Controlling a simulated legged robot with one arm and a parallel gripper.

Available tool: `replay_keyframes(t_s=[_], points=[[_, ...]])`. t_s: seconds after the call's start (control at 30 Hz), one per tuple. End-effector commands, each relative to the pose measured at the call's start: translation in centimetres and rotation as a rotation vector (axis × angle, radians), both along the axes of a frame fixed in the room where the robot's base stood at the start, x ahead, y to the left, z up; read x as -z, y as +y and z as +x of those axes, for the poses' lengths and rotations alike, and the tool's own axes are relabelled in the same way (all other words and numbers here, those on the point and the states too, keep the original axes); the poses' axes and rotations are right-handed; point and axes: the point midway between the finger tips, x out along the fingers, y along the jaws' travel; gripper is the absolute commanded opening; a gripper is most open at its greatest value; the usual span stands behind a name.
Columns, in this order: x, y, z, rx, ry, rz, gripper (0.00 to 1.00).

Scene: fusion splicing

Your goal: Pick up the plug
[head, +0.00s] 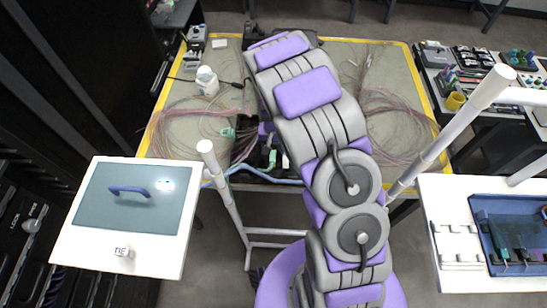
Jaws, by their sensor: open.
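My gripper (262,133) shows only in part, as dark and purple pieces at the left edge of my arm, over the near side of the cable table (200,153). It is open; its fingertips are mostly hidden behind my arm. A small green connector (272,158) is close below it. Another green piece (228,132) lies a little to the left among thin cables. I cannot tell which of these, if either, is the plug. Nothing visible is held in the jaws.
A white bottle (206,80) stands on the table's left half. Loose pink fibres (390,125) spread over the right half. A white panel with a blue handle (128,190) is at front left. A blue tray (512,228) is at front right. White posts (440,145) rise between.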

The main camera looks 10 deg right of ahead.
Motion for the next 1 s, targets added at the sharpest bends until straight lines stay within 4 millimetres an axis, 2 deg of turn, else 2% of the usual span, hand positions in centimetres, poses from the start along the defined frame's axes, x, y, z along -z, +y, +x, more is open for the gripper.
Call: replay_keyframes(t_s=[0.03, 0.17, 0.4, 0.9, 1.0], points=[[1.1, 0.0, 0.1, 0.000, 0.002, 0.000, 0.53], [2.7, 0.1, 0.0, 0.000, 0.004, 0.000, 0.53], [2.8, 0.1, 0.1, -0.001, 0.001, -0.001, 0.53], [2.8, 0.1, 0.1, -0.001, 0.001, -0.001, 0.06], [2.8, 0.1, 0.1, -0.001, 0.001, -0.001, 0.00]])
